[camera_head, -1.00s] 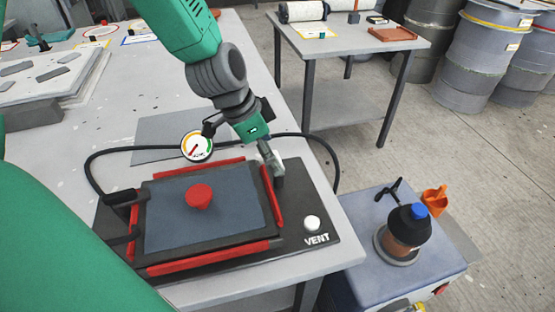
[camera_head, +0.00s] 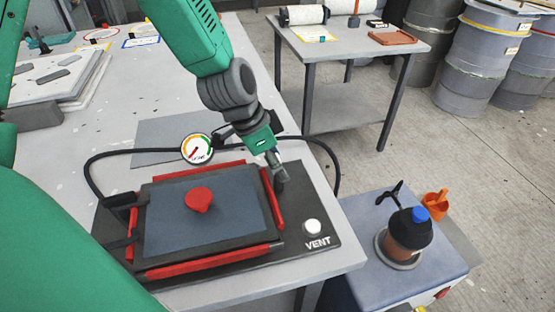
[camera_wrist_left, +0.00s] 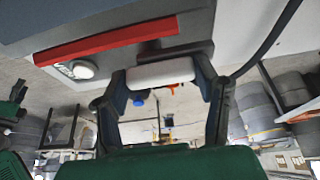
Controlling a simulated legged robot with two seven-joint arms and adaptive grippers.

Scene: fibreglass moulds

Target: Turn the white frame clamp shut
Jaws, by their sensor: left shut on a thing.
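The dark box (camera_head: 205,220) with red bars along its edges lies on a black base on the table. My left gripper (camera_head: 277,172) comes down from above at its right side, just beyond the right red bar (camera_head: 272,200). In the left wrist view the white frame clamp (camera_wrist_left: 160,73), a short white bar, lies between the two fingertips, and my gripper is shut on it. It sits beside a dark block near a red bar (camera_wrist_left: 105,41). In the head view the clamp is hidden by the gripper. My right gripper is not in view.
A red knob (camera_head: 199,200) stands on the box lid. A pressure gauge (camera_head: 197,149) with a black hose is behind it. A white VENT button (camera_head: 312,227) is at the right of the base. A dark bottle (camera_head: 408,232) stands on a blue-grey cart.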

